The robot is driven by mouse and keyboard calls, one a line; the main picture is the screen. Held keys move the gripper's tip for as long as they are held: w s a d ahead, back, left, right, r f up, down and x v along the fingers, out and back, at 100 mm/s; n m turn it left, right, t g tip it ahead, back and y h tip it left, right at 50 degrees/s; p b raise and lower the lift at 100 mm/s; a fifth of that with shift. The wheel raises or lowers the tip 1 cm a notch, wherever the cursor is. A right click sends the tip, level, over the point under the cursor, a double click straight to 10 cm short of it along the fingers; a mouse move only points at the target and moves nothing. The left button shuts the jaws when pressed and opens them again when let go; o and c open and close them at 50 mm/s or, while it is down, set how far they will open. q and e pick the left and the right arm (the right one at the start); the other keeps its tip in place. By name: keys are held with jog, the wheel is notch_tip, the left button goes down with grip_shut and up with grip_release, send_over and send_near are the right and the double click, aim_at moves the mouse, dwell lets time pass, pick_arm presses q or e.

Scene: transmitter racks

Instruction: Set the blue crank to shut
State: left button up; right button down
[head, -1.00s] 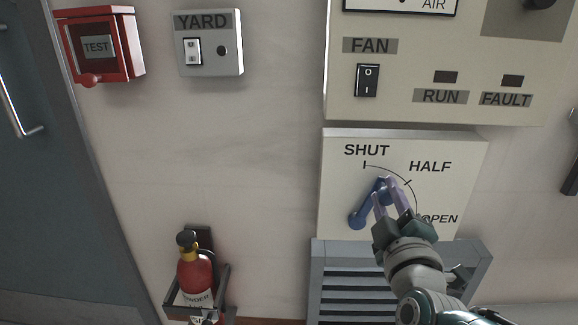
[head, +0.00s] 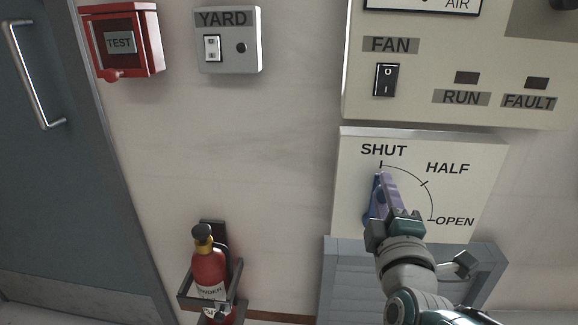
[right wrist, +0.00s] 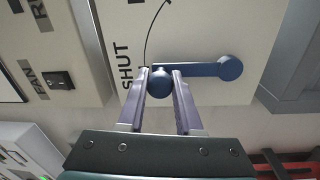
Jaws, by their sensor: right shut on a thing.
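The blue crank (head: 370,211) sits on a cream dial plate marked SHUT, HALF and OPEN (head: 357,180). Its arm points up, with the knob end just below the SHUT tick. In the right wrist view the crank (right wrist: 205,71) shows its round knob between my fingers and its pivot at the right. My right gripper (head: 385,179) is shut on the knob; in the right wrist view its fingers (right wrist: 160,78) flank it on both sides. In the head view the fingers hide part of the crank. My left gripper is not in view.
A grey louvred vent (head: 345,270) is below the dial plate. The FAN panel (head: 420,80) is above it. A fire extinguisher (head: 208,270), a YARD switch box (head: 230,55), a red TEST box (head: 120,65) and a door (head: 60,160) are at the left.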

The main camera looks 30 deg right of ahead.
jog(key=c, duration=0.6)
grip_release()
jog(key=shift+a, duration=0.1)
jog(key=shift+s+a, duration=0.15)
jog(key=shift+s, duration=0.15)
jog(key=p+v, duration=0.2)
jog(key=v, duration=0.7)
jog(key=shift+s, duration=0.15)
